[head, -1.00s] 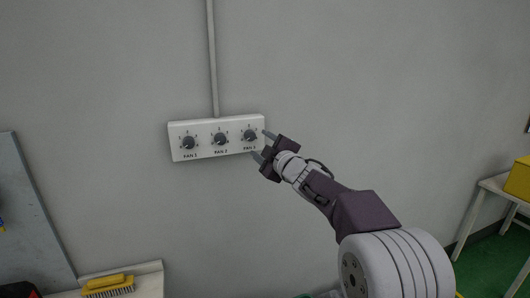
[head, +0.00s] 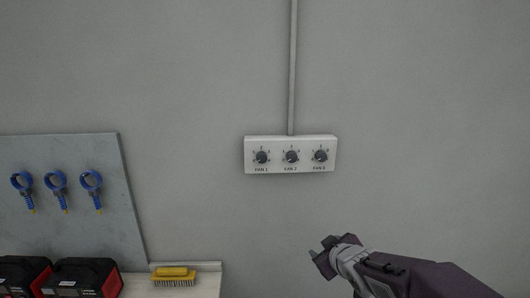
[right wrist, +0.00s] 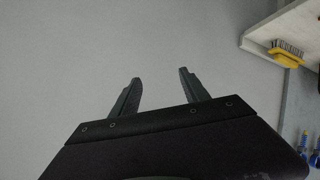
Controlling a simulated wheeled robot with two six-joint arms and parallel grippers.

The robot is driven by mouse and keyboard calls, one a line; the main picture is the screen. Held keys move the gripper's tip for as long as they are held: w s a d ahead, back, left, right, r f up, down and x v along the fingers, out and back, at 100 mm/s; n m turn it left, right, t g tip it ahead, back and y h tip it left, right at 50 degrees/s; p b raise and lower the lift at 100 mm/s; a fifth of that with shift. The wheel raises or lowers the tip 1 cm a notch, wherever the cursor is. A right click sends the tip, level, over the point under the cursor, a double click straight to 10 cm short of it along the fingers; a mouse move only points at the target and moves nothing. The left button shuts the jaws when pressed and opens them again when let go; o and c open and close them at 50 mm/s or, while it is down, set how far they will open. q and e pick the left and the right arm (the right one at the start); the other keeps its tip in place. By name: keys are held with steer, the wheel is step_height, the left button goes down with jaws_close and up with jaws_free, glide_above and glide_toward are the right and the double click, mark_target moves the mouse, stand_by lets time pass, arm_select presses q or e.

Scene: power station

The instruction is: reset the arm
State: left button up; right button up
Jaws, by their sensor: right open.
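My right gripper (head: 325,252) is in the lower right of the head view, below the fan control box (head: 290,168) and apart from it. Its two fingers also show in the right wrist view (right wrist: 160,92), spread apart with nothing between them and plain grey wall beyond. The white box on the wall carries three dark knobs, labelled FAN 1 (head: 262,157), FAN 2 (head: 291,156) and FAN 3 (head: 320,155). My left gripper is not in view.
A grey panel (head: 70,225) with several blue ring-handled tools hangs at left. Red-black cases (head: 82,278) and a yellow brush (head: 174,273) sit on a pale shelf (head: 207,283) below. A conduit (head: 293,70) runs up from the box. The wall at right is bare.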

steer(key=s+f+m+g, duration=0.3)
steer(key=s+f+g, duration=0.2)
steer(key=s+f, duration=0.3)
steer(key=s+f+m+g, duration=0.4)
steer(key=s+f, duration=0.4)
steer(key=s, duration=0.7)
steer(key=shift+s+f+g, duration=0.2)
steer(key=shift+s+g, duration=0.15)
steer(key=shift+g, duration=0.25)
